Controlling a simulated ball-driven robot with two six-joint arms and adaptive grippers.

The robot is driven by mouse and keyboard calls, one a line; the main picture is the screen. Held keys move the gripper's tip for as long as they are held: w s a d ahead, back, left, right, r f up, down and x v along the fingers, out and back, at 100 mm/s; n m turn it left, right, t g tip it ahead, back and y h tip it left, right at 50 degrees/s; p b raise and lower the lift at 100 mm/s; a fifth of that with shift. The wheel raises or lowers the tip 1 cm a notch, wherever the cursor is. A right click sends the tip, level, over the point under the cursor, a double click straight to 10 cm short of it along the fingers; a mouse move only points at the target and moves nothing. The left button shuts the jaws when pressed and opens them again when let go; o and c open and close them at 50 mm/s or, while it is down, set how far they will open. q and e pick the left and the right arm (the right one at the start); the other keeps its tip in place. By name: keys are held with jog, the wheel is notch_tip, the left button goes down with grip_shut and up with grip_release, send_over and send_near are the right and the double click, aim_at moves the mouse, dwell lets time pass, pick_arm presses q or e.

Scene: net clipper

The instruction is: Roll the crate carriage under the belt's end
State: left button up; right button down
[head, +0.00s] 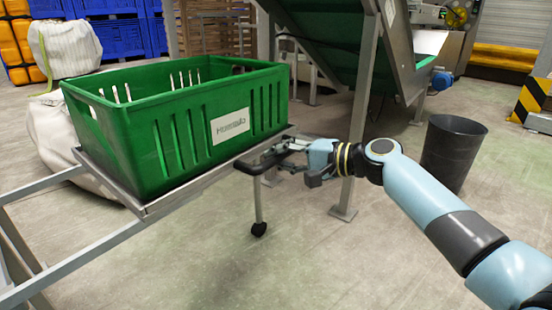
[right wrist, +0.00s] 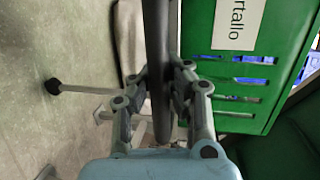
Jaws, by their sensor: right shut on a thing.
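The green crate (head: 150,135), with a white label, sits upright on the grey metal crate carriage (head: 205,187) at left in the head view. A carriage leg (head: 257,205) ends in a black caster on the floor. My right gripper (head: 268,160) is at the carriage's right side, below the crate's label. In the right wrist view its fingers (right wrist: 164,85) close on both sides of a dark bar of the carriage (right wrist: 158,40). My left gripper is not in view.
A grey conveyor support post (head: 362,110) stands just behind my right gripper. A dark bin (head: 453,150) stands to the right. White sacks (head: 65,48) and a metal frame (head: 75,235) are at left. The floor in front is clear.

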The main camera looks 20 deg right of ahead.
jog(key=shift+d+f, duration=0.2)
jog(key=shift+d, duration=0.1)
jog(key=c, duration=1.5)
grip_release()
jog(key=shift+d, duration=0.25)
jog(key=shift+o, duration=1.5)
jog(key=shift+a+r, duration=0.1)
jog(key=shift+a, duration=0.05)
jog(key=v, duration=1.2)
jog(key=shift+r, duration=0.1)
